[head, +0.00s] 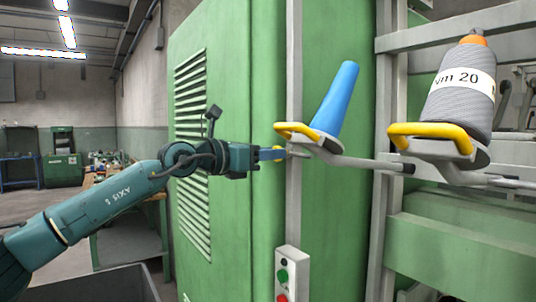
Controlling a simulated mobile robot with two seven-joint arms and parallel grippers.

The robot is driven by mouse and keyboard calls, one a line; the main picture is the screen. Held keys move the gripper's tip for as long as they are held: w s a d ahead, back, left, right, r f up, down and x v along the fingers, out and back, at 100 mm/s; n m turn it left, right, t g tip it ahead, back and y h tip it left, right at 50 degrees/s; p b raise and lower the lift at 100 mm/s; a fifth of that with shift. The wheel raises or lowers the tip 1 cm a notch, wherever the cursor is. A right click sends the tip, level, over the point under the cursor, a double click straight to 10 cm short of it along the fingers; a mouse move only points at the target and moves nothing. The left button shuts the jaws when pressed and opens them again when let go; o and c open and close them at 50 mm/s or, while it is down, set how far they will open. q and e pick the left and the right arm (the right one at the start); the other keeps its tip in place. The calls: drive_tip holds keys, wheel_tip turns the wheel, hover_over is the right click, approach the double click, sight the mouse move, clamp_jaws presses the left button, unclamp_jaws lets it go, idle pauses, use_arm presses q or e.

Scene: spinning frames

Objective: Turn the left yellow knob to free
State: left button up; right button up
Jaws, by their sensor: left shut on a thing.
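The left yellow knob (278,149) shows only as a small yellow patch at the fingertips of my left gripper (273,154), in the middle of the head view. The gripper is shut on it, and the fingers hide most of it, so its turned angle cannot be told. Just right of it is a grey holder with a curved yellow bar (298,130) and a tilted blue cone (336,98). My right gripper is not in view.
A second holder with a yellow bar (430,132) carries a grey yarn cone (462,90) at the right. A green cabinet (235,60) stands behind my left gripper. A button box (289,270) is below. Open floor lies at the far left.

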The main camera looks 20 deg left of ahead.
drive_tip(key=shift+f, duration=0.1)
use_arm(q)
drive_tip(key=shift+s+d+f+m+b, duration=0.1)
drive_tip(key=shift+m+b, duration=0.85)
drive_tip(key=shift+m, duration=3.45)
drive_tip(key=shift+f+m+b, duration=0.1)
drive_tip(key=shift+m+b, duration=0.8)
drive_tip(key=shift+m, duration=3.5)
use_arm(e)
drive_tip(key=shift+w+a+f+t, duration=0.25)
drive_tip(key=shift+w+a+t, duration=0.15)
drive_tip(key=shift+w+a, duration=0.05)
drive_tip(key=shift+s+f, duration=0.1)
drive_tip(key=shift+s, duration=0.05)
use_arm(q)
drive_tip(key=o, duration=0.6)
drive_tip(key=shift+o, duration=0.3)
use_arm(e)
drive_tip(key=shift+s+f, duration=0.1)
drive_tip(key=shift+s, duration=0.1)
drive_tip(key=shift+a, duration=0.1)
